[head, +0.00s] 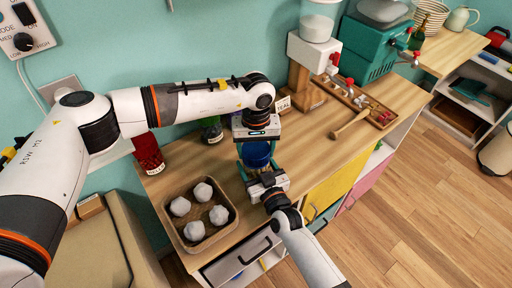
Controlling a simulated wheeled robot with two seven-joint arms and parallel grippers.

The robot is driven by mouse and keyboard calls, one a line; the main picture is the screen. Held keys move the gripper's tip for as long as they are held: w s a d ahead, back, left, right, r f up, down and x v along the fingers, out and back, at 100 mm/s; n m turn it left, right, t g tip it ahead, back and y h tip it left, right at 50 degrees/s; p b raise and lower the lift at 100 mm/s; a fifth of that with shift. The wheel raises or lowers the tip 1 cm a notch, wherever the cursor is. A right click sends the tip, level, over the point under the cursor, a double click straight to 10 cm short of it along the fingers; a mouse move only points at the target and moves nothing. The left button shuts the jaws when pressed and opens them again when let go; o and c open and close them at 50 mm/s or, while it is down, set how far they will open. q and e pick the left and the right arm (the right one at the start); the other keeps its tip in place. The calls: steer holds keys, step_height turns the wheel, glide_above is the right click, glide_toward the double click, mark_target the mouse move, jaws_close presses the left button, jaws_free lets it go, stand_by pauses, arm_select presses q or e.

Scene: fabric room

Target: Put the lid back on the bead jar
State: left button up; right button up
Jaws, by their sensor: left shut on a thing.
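A blue round piece (257,154), which looks like the lid of the bead jar, shows at the wooden counter's front part, between my two grippers. My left gripper (257,146) reaches down from above and behind and is shut on it. The jar body is mostly hidden below the blue piece and behind the grippers, so I cannot tell whether lid and jar touch. My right gripper (265,177) comes in from the front, low and close against the near side of the jar. Its fingertips are hidden, and I cannot tell whether it grips the jar.
A brown tray (165,222) with several grey-white lumps stands at left on the counter (312,150). A red can (148,153) and a dark green jar (211,132) stand behind. A wooden mallet (350,124) and bead board (368,108) lie at right. Free counter lies right of the grippers.

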arm_select(q)
steer(key=m, duration=1.1)
steer(key=shift+m, duration=0.4)
steer(key=o, duration=0.9)
steer(key=shift+r, duration=0.1)
steer(key=shift+r, duration=2.15)
